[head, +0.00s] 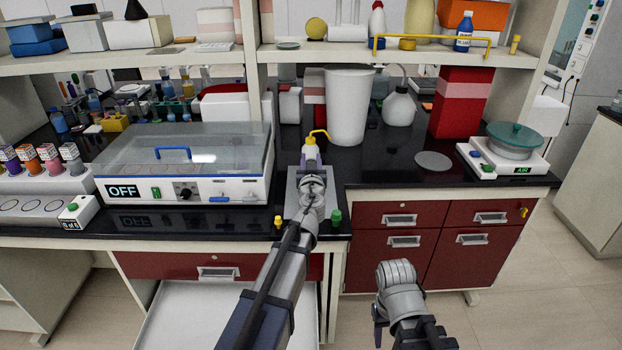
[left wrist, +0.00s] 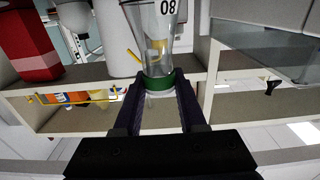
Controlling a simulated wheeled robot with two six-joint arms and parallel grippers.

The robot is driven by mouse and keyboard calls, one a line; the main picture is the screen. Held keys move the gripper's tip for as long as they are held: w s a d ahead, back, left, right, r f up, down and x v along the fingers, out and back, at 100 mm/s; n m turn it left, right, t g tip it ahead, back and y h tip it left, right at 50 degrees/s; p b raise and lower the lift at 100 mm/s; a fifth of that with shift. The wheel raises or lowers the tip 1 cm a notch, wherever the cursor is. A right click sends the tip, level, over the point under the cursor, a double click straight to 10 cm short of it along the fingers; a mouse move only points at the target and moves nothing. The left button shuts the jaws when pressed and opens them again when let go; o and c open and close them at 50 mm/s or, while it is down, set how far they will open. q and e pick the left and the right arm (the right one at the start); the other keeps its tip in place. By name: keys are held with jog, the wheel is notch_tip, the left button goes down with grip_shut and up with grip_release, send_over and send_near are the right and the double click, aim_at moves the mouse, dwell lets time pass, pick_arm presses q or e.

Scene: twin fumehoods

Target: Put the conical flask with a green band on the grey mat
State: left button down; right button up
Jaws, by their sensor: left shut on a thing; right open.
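In the left wrist view, which is upside down, my left gripper (left wrist: 160,105) is shut on the conical flask (left wrist: 157,30), a clear glass flask marked 08. Its fingers close at the green band (left wrist: 158,83) on its neck. In the head view my left gripper (head: 312,184) is over the grey mat (head: 294,207) near the bench's front edge and hides the flask. I cannot tell whether the flask touches the mat. My right gripper (head: 379,325) is open, low in front of the drawers and away from the flask.
A wash bottle with a yellow nozzle (head: 311,152) stands just behind my left gripper. A small green item (head: 336,216) and a yellow one (head: 278,221) flank the mat. A clear-lidded box (head: 180,165) is to the left.

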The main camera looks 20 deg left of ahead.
pick_arm(q)
jog(key=shift+f+b, duration=1.9)
jog(key=shift+b, duration=0.05)
jog(key=shift+r, duration=0.15)
jog(key=shift+c, duration=2.4)
grip_release()
jog(key=shift+s, duration=0.1)
jog(key=v, duration=1.2)
